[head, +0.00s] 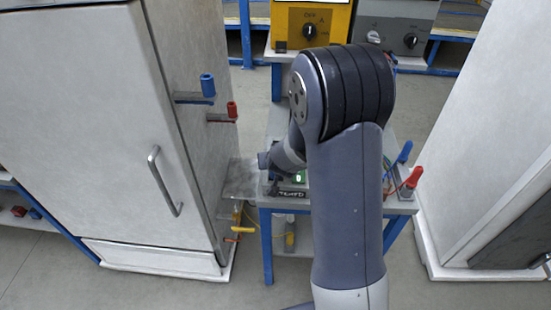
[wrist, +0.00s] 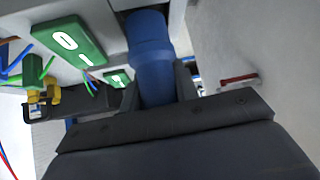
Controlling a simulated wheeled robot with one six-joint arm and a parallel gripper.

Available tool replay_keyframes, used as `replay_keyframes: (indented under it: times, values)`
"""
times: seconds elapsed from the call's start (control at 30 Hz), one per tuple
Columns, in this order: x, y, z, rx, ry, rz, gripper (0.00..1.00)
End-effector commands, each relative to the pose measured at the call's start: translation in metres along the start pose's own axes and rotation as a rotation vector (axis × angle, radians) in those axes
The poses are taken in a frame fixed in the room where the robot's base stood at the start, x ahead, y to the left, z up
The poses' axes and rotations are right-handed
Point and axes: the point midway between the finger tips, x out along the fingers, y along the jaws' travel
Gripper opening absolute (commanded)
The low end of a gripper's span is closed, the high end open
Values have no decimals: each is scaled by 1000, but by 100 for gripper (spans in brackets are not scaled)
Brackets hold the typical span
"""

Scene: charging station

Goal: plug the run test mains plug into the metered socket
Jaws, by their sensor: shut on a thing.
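A blue cylindrical plug (wrist: 152,62) shows in the wrist view between the two fingers of my gripper (wrist: 158,86), which is shut on it. The plug's far end runs up to the top edge beside a grey panel, and I cannot tell whether it is in a socket. No label on the plug is readable. In the head view my own arm hides most of the work area and the plug. A dark label plate (head: 290,193) sits on the bench front beneath a green part (head: 299,176); its text is too small to read surely. The metered socket itself is not clearly seen.
Green switches marked 0 and 1 (wrist: 68,42) and a yellow-and-black part (wrist: 44,95) with coloured wires lie left of the plug. A white cabinet (head: 110,130) with protruding blue and red connectors stands left. Another white cabinet (head: 485,150) stands right. Red and blue clamps (head: 413,178) are nearby.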

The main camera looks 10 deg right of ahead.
Motion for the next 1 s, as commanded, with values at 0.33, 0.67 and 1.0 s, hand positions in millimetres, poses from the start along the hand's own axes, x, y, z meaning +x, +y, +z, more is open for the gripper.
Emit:
replay_keyframes:
  times: [0.33,0.67,1.0]
  values:
    - [7,0,7,1,0,0,5]
    - [13,0,13,1,0,0,5]
    - [13,0,13,1,0,0,50]
